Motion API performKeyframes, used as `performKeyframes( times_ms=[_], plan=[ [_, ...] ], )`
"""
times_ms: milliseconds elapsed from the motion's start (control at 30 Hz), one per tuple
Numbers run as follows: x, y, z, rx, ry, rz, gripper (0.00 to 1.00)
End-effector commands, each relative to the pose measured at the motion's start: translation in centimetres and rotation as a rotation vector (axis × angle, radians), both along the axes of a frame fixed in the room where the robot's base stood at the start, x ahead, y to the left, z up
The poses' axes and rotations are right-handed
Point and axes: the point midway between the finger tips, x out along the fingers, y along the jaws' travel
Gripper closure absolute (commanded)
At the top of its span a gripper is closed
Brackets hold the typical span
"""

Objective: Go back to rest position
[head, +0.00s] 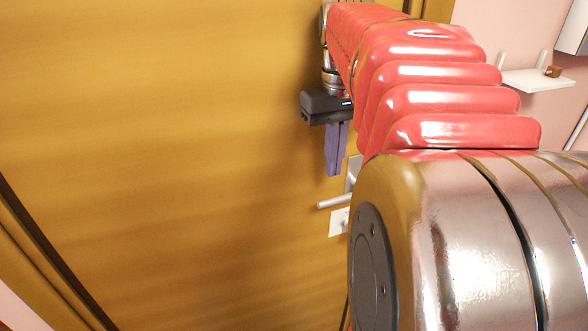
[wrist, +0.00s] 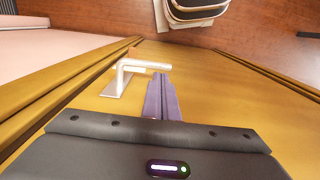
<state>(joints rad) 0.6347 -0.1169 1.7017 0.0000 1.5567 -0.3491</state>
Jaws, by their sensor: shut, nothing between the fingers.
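My gripper (head: 333,172) hangs in front of a large wooden door in the head view, with its purple fingers pointing down. The fingers are together and empty. In the wrist view my gripper (wrist: 161,78) also shows shut, close beside the silver door handle (wrist: 135,70). In the head view the handle (head: 335,201) is just below the fingertips; I cannot tell whether they touch it. My red arm covers part of the door and the wall at the upper right.
The wooden door (head: 160,150) fills the left and middle of the head view. A white wall shelf (head: 538,80) with a small brown object (head: 553,71) is at the upper right. In the wrist view a rounded, pale-rimmed object (wrist: 197,10) stands on the reddish-brown floor (wrist: 270,40).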

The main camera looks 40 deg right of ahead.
Motion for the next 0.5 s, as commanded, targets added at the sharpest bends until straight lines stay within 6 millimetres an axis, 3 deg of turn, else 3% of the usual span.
performKeyframes(
  times_ms=[333, 500],
  plan=[
    [0.0, 0.2, -0.1, -0.002, -0.002, 0.002, 1.0],
    [0.2, 1.9, -0.5, -0.017, -0.025, 0.021, 1.0]
  ],
)
